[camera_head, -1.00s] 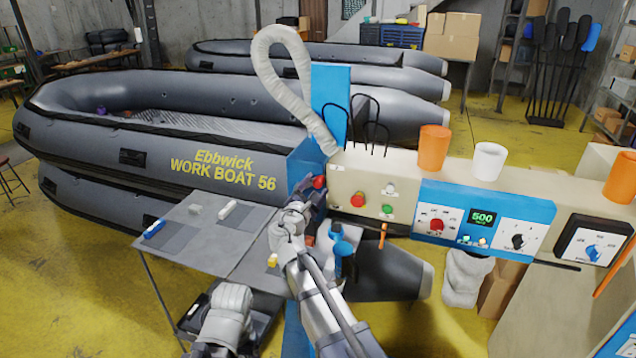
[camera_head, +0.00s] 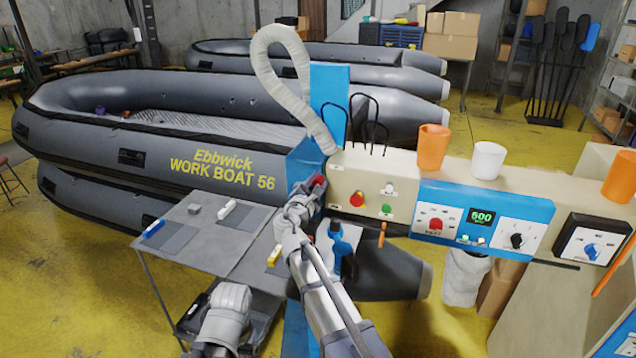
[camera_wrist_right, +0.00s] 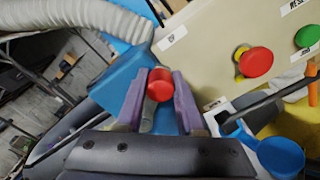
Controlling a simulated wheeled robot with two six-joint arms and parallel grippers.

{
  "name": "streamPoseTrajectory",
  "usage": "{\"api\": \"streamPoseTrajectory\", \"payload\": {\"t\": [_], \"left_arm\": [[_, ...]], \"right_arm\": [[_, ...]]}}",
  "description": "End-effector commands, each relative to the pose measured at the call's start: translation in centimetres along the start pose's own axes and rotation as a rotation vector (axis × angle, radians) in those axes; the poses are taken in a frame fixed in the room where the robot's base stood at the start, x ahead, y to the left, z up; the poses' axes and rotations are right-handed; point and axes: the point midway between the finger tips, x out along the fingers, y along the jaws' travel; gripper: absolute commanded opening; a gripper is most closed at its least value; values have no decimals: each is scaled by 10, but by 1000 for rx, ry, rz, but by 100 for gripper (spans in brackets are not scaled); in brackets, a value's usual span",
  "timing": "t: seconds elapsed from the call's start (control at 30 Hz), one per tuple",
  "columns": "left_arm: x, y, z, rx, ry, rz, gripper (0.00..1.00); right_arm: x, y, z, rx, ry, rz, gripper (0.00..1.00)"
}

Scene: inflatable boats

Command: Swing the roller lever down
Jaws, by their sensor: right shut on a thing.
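The roller lever's red ball knob (camera_wrist_right: 160,86) sits between the two purple-grey fingers of my right gripper (camera_wrist_right: 157,98) in the right wrist view. The gripper is shut on it. In the head view, my right gripper (camera_head: 313,188) is at the left end of the beige control panel, beside the blue housing (camera_head: 303,162). The red knob (camera_head: 319,180) shows only partly there, at the fingertips. The lever's stem is mostly hidden by the fingers and wrist. Part of my left arm shows at the bottom, but its gripper cannot be seen.
Right of the knob, the beige panel (camera_head: 345,170) carries a red button (camera_head: 357,199) and a green button (camera_head: 386,209). A blue-handled tool (camera_head: 342,250) is close to my right arm. A grey table (camera_head: 190,238) with small blocks stands to the left, before the grey boat (camera_head: 110,150).

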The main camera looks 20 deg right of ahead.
Motion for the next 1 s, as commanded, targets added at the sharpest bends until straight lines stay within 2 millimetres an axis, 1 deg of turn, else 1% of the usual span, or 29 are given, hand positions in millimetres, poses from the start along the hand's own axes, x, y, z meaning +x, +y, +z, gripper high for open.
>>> {"api": "streamPoseTrajectory", "payload": {"t": [0.03, 0.1, 0.2, 1.0], "left_arm": [[0, 0, 0, 0, 0, 0, 81], [0, 0, 0, 0, 0, 0, 81], [0, 0, 0, 0, 0, 0, 81], [0, 0, 0, 0, 0, 0, 81]], "right_arm": [[0, 0, 0, 0, 0, 0, 17], [0, 0, 0, 0, 0, 0, 9], [0, 0, 0, 0, 0, 0, 0], [0, 0, 0, 0, 0, 0, 0]]}}
